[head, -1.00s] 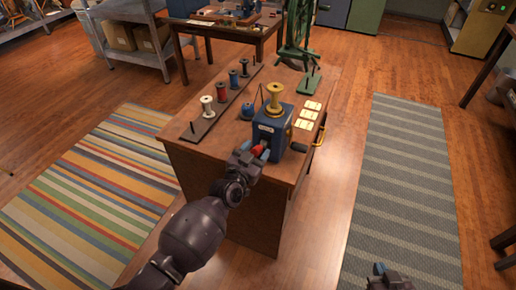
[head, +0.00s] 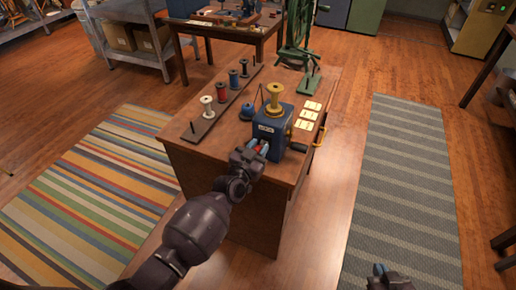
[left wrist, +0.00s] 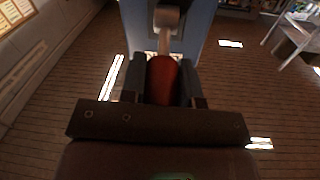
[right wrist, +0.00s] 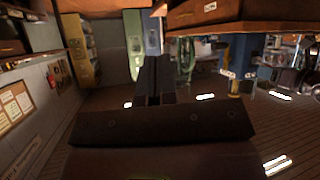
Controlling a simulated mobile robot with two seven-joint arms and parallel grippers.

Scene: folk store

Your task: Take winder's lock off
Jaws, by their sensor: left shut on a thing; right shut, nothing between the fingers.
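The winder (head: 270,132) is a blue box with a yellow spool (head: 275,95) upright on top, standing near the front edge of the wooden table. A red part (left wrist: 162,80), perhaps the lock, is on its front. My left gripper (head: 256,150) is at the winder's front face, and in the left wrist view its fingers are shut on the red part, below a light metal piece (left wrist: 166,18). In the head view the gripper mostly hides the red part. My right gripper (head: 379,271) is shut and empty, low over the floor at the bottom right; it also shows in the right wrist view (right wrist: 154,80).
A dark rack (head: 218,107) with several spools lies left of the winder, and a blue spool (head: 246,112) stands close behind it. A green wheel stand (head: 297,45) is at the back.

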